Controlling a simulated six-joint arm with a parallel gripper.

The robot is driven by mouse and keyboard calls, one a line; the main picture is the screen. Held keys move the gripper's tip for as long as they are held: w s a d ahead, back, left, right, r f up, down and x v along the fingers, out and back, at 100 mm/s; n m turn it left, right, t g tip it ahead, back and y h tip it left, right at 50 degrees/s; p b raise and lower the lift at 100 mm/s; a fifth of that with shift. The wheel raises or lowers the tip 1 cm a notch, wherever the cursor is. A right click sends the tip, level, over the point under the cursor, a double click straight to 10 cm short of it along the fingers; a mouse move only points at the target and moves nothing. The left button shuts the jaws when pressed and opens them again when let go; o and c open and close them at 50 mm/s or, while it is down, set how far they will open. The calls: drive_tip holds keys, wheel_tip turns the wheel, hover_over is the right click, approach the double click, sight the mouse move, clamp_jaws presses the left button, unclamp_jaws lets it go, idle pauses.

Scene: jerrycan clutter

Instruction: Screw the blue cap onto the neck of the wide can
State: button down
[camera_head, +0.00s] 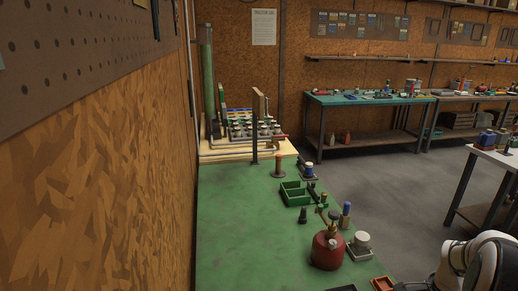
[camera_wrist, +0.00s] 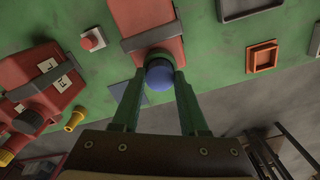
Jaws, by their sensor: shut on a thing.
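In the wrist view, my gripper (camera_wrist: 159,82) is shut on the blue cap (camera_wrist: 159,73), with one green finger on each side of it. The cap is in front of the near end of a red can (camera_wrist: 152,22), which has a dark strap across it. The cap hides the neck, so I cannot tell whether the cap touches or sits on it. A second, labelled red can (camera_wrist: 38,75) lies at the left, also under a dark strap. I cannot tell for certain which can is the wide one. The head view does not show the fingers or the cap clearly.
A yellow cap-like piece (camera_wrist: 75,121) and a small red knob on a pale base (camera_wrist: 92,39) are at the left. An orange tray (camera_wrist: 262,57) is at the right. In the head view, a round red container (camera_head: 327,252) stands on the green bench (camera_head: 245,225).

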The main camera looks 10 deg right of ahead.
drive_tip(key=m, duration=0.4)
drive_tip(key=shift+m, duration=0.4)
drive_tip(key=m, duration=0.5)
drive_tip(key=c, duration=0.8)
unclamp_jaws()
drive_tip(key=shift+o, duration=0.2)
drive_tip(key=shift+r, duration=1.45)
drive_tip(key=o, duration=0.6)
drive_tip(key=shift+c, duration=0.2)
drive_tip(key=c, duration=0.5)
